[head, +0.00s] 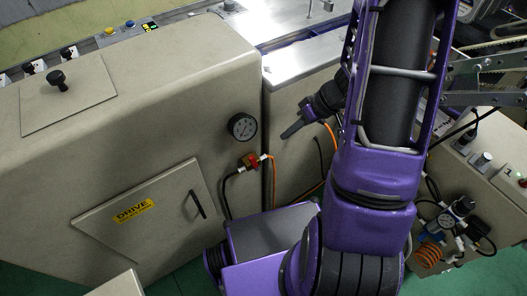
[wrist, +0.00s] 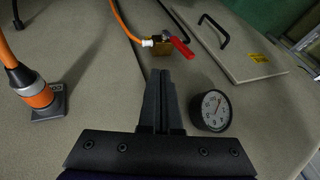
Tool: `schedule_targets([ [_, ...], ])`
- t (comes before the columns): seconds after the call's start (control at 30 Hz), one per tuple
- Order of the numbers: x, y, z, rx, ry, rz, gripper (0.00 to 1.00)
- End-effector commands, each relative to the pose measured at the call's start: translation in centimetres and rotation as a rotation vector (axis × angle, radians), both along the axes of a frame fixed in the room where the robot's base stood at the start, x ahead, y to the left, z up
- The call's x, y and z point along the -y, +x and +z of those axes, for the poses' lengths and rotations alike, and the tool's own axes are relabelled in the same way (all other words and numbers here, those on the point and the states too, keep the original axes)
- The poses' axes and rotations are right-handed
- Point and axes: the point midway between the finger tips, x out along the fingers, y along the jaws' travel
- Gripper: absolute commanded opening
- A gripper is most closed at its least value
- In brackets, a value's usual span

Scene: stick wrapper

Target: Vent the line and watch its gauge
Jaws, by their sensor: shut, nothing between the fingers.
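The round black-rimmed gauge (head: 242,126) with a white dial is on the beige machine's side. It also shows in the wrist view (wrist: 214,110), right of my fingers; its reading is too small to tell. Below it in the head view is a small brass valve with a red handle (head: 250,161), joined to a black hose and an orange hose. In the wrist view the red handle (wrist: 181,46) slants beside the brass body, beyond my fingertips. My gripper (head: 287,133) is shut and empty, right of the gauge and valve and apart from both. Its fingers (wrist: 159,73) are together.
A panel labelled DRIVE (head: 133,212) with a black handle is on the machine's side, left of the valve. An orange-and-black hose fitting (wrist: 37,92) stands at left in the wrist view. A second small gauge (head: 446,220) sits by a regulator at lower right.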

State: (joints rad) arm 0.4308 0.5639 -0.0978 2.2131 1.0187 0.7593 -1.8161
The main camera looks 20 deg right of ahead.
Motion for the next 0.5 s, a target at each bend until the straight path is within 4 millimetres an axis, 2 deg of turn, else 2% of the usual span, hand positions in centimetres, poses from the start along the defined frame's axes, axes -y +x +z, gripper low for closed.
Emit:
schedule_targets([
  [0.03,-0.6,0.1,-1.1,-0.004,0.002,0.003,0.0],
  [0.3,-3.6,1.3,-6.0,-0.004,0.002,0.001,0.0],
  [0.5,-6.2,0.6,-6.7,-0.001,0.0,0.002,0.0],
])
